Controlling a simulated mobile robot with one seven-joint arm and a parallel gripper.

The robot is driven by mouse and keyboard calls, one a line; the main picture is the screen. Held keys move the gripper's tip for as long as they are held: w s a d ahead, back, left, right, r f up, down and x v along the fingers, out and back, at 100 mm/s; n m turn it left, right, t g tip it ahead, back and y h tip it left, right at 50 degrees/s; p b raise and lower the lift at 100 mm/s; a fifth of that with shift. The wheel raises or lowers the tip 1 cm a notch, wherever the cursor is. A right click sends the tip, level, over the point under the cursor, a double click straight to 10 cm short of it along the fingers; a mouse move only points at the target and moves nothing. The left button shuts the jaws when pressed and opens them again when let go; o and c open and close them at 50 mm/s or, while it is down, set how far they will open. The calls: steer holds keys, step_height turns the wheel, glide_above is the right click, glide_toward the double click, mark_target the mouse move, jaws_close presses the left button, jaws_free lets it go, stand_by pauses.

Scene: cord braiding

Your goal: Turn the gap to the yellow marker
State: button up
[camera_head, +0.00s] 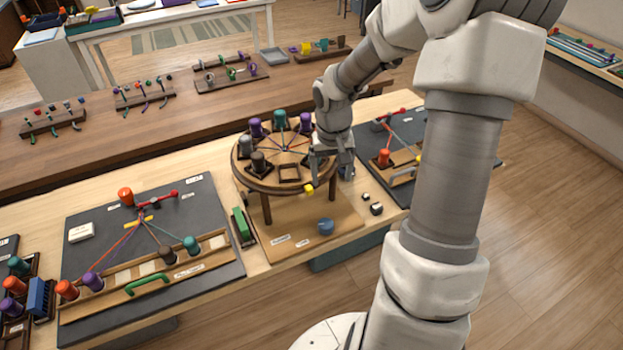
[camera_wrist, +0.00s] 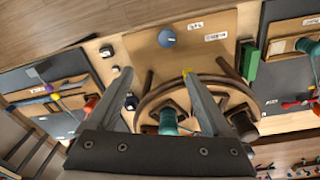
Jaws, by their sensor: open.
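The round wooden braiding stand (camera_head: 243,177) stands on legs on the bench, with several bobbins around its top. An empty square slot (camera_head: 289,173) shows at the front of the top. The yellow marker (camera_head: 308,190) is at the front right rim, right of that slot. My gripper (camera_head: 322,168) is over the right side of the top, fingers open. In the wrist view a teal bobbin (camera_wrist: 167,122) appears between the open fingers (camera_wrist: 156,78); contact cannot be told.
A blue knob (camera_head: 326,227) is on the board below the stand, and a green block (camera_head: 241,226) is at its left. A dark board with cords (camera_head: 210,215) lies at left, another (camera_head: 365,140) at right.

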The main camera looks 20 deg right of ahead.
glide_toward(326, 223)
steer(key=shift+n+g+y, duration=0.3)
steer(key=f, duration=0.9)
steer(key=shift+w+d+b, duration=0.2)
steer(key=shift+b, duration=0.2)
jaws_close()
